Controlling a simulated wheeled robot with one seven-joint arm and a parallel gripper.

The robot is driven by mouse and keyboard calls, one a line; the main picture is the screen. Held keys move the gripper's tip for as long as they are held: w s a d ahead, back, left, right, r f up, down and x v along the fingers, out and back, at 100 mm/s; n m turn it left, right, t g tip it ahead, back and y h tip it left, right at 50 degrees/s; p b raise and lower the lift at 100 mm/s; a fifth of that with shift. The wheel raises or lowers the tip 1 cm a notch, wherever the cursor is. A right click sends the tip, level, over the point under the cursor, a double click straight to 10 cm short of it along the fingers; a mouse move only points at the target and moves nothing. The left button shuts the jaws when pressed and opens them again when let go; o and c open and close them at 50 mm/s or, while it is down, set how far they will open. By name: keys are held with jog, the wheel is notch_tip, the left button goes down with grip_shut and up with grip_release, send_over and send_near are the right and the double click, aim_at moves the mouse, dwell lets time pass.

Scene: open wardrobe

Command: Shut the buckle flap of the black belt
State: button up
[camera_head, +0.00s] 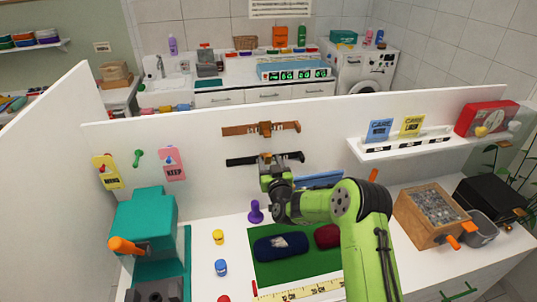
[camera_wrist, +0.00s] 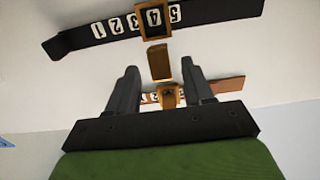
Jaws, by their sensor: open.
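The black belt (camera_head: 241,161) is fixed across the white wall panel in the head view. In the wrist view the belt (camera_wrist: 215,13) runs across the top, with white number tiles on it. Its brass buckle frame (camera_wrist: 141,24) surrounds the "4" tile. A brass flap (camera_wrist: 158,62) stands away from the frame, so it looks open. My gripper (camera_wrist: 161,73) is open and empty, its two fingers either side of the flap in the picture. Contact cannot be told. In the head view my gripper (camera_head: 267,162) is at the belt's middle and hides the buckle.
A brown belt (camera_head: 245,130) with a buckle hangs above the black one; it also shows in the wrist view (camera_wrist: 225,87). Below are a purple peg (camera_head: 255,212), a green mat (camera_head: 275,272) with rolled cloths, and a teal machine (camera_head: 145,220). A shelf (camera_head: 405,145) is at right.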

jog(key=shift+w+a, duration=0.15)
jog(key=shift+w, duration=0.6)
jog(key=shift+w+a, duration=0.15)
jog(key=shift+w, duration=0.55)
grip_shut()
jog(key=shift+f, duration=0.1)
